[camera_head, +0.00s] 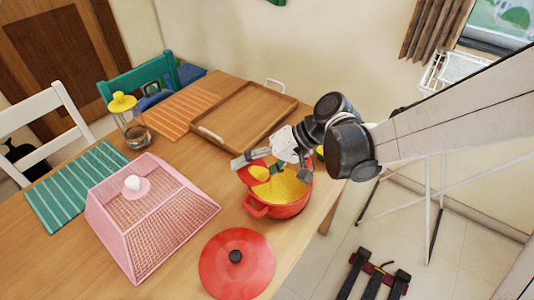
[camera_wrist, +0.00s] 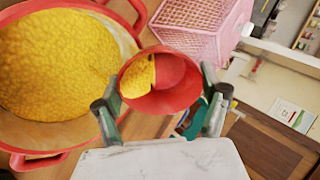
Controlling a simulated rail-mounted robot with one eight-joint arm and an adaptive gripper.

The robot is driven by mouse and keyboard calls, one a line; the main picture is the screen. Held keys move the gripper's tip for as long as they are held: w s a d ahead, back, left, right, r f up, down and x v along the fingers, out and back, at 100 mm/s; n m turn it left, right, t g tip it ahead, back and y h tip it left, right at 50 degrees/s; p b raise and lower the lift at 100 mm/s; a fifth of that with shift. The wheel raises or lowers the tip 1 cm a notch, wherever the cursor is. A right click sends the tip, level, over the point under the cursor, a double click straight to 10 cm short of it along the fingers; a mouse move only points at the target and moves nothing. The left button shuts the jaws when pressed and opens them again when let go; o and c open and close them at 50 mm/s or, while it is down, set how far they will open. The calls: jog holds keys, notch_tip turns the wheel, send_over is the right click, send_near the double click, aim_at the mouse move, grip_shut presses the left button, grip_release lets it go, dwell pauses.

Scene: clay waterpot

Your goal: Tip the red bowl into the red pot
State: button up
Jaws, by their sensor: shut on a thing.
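The red pot (camera_head: 272,210) stands on the table near its right edge, full of a yellow grainy filling; it also shows at the left of the wrist view (camera_wrist: 122,30). My gripper (camera_head: 270,167) is shut on the red bowl (camera_head: 246,177) above the pot's far left side. In the wrist view the bowl (camera_wrist: 178,70) sits between my two fingers (camera_wrist: 160,104), beside the pot's rim and partly overlapping it. Yellow filling lies in the bowl's left part; its right part shows bare red. The bowl looks tilted; its exact height is unclear.
The red lid (camera_head: 225,275) lies in front of the pot. A pink mesh cover (camera_head: 150,215) stands left. A wooden tray (camera_head: 245,115) is behind, and a yellow-topped glass jar (camera_head: 130,125) is at the far left. The table (camera_head: 325,205) ends just right of the pot.

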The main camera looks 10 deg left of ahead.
jog(key=shift+d+y+b, duration=0.1)
jog(key=shift+y+b, duration=0.4)
jog(key=shift+b, duration=0.15)
jog(key=shift+w+d+g+y+b, duration=0.15)
jog(key=shift+g+y+b, duration=0.3)
jog(key=shift+b, duration=0.35)
jog(key=shift+d+r+y+b, duration=0.1)
jog(key=shift+d+y+b, duration=0.05)
jog(key=shift+y+b, duration=0.75)
dwell(0.8)
jog(key=shift+r+h, duration=0.15)
jog(key=shift+h, duration=0.1)
jog(key=shift+r+h+p, duration=0.4)
jog(key=shift+r+p, duration=0.45)
jog(key=shift+p, duration=0.35)
jog(key=shift+a+r+h+p, duration=0.25)
jog(key=shift+r+h+p, duration=0.3)
jog(key=shift+p, duration=0.3)
